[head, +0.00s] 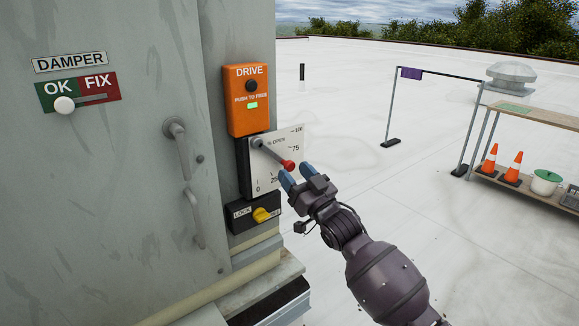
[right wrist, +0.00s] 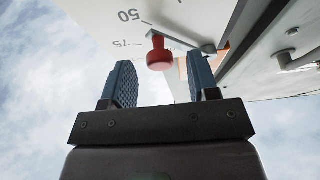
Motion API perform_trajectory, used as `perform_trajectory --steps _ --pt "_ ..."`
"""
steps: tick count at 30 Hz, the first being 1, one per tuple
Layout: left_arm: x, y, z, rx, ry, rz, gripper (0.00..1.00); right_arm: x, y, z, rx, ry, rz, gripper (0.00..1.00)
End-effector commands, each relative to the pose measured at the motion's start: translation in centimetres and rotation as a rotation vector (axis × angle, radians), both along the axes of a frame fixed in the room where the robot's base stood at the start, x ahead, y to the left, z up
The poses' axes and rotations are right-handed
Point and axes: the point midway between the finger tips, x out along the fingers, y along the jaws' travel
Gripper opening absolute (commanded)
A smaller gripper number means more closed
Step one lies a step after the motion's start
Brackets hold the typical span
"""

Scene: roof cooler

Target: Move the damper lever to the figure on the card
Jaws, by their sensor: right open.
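The damper lever (head: 271,152) is a grey bar with a red knob (head: 289,165), pivoted on a white scale plate (head: 294,142) marked in % open. It slopes down to the right, between the 25 and 75 marks; its exact reading cannot be told. My right gripper (head: 297,177) is open, its blue fingertips close to the knob at lower right. In the right wrist view the red knob (right wrist: 159,55) shows between the two open fingers (right wrist: 161,78); contact cannot be told. No card with a readable figure shows. My left gripper is not in view.
Above the scale is an orange DRIVE box (head: 246,100) with a green light; below it is a yellow LOCK knob (head: 262,215). A DAMPER OK/FIX slider (head: 64,104) sits under OK. A door handle (head: 186,180) protrudes at left.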

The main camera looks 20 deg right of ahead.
Motion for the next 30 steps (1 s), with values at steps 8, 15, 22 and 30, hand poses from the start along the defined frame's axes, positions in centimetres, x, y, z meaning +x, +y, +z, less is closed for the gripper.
perform_trajectory --steps 8,15,22,30 --pt "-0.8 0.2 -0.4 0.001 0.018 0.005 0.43 2.2 0.8 0.9 0.000 0.001 0.000 0.55" --pt "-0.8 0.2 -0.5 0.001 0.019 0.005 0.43 2.4 0.9 1.0 0.000 0.001 0.000 0.55" --pt "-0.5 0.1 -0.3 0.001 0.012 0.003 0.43 2.4 0.9 1.0 0.000 0.001 0.000 0.35" --pt "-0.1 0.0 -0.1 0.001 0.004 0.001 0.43 2.4 0.8 1.0 0.000 0.001 0.000 0.00"
